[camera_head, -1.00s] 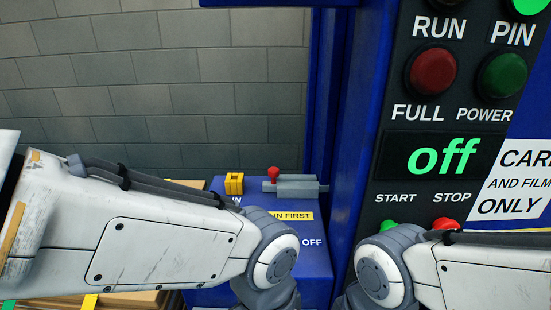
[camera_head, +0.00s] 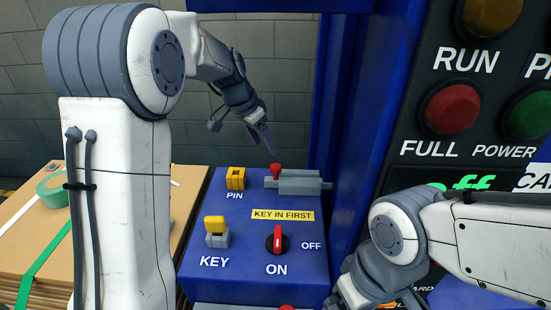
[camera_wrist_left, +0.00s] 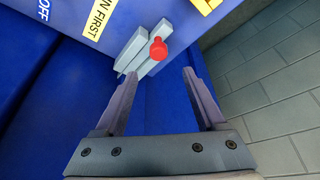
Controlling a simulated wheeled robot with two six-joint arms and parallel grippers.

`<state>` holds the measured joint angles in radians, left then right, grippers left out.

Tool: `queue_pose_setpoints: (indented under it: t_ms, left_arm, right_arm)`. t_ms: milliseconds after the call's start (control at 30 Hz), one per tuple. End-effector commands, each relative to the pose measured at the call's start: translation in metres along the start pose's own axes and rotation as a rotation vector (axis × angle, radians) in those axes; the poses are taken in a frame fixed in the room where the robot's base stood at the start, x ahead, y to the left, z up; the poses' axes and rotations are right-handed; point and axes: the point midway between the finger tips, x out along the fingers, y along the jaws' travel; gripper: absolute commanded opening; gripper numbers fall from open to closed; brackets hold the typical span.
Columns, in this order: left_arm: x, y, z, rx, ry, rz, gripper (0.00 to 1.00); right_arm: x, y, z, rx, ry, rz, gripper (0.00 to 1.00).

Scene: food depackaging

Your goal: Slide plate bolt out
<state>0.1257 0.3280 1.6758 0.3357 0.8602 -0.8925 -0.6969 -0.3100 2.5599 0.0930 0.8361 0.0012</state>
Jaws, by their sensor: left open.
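The plate bolt (camera_head: 298,183) is a grey sliding bar in a grey housing on top of the blue control box. Its red knob (camera_head: 276,169) stands up at the left end. My left gripper (camera_head: 270,143) reaches down from above, just behind and over the knob. In the left wrist view the gripper (camera_wrist_left: 158,98) is open, and the red knob (camera_wrist_left: 158,48) lies ahead of the fingertips, apart from them. The grey bolt (camera_wrist_left: 133,47) shows there too. My right arm comes in from the right; its gripper's fingertips are hidden or out of frame.
The blue box (camera_head: 205,265) carries a yellow pin block (camera_head: 235,179), a yellow key (camera_head: 215,226) and a red rotary switch (camera_head: 278,239). A blue machine post (camera_head: 350,120) stands right of the bolt. Stacked cardboard with green tape (camera_head: 50,190) lies at the left.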

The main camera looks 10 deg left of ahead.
Motion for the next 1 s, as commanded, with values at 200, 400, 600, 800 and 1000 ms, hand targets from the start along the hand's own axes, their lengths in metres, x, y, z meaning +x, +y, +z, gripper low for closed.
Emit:
queue_pose_setpoints:
  t_ms: [200, 400, 600, 800, 1000]
  left_arm:
    - [0.036, 0.003, -0.001, 0.002, -0.006, 0.005, 0.72]
    - [0.072, 0.004, -0.001, 0.003, -0.005, 0.004, 0.72]
    - [0.094, 0.004, -0.001, 0.003, -0.002, 0.002, 0.72]
    - [0.100, 0.004, -0.001, 0.004, -0.002, 0.001, 0.72]
    - [0.099, 0.004, -0.001, 0.004, -0.002, 0.001, 0.53]
  right_arm:
    - [-0.011, -0.001, 0.000, 0.000, 0.000, 0.000, 1.00]
    - [-0.020, -0.001, -0.001, 0.001, 0.000, 0.000, 1.00]
    - [-0.024, -0.002, -0.001, 0.001, 0.000, 0.000, 1.00]
    - [-0.024, -0.002, -0.001, 0.001, 0.000, 0.000, 1.00]
    - [-0.024, -0.002, -0.001, 0.001, 0.000, 0.000, 1.00]
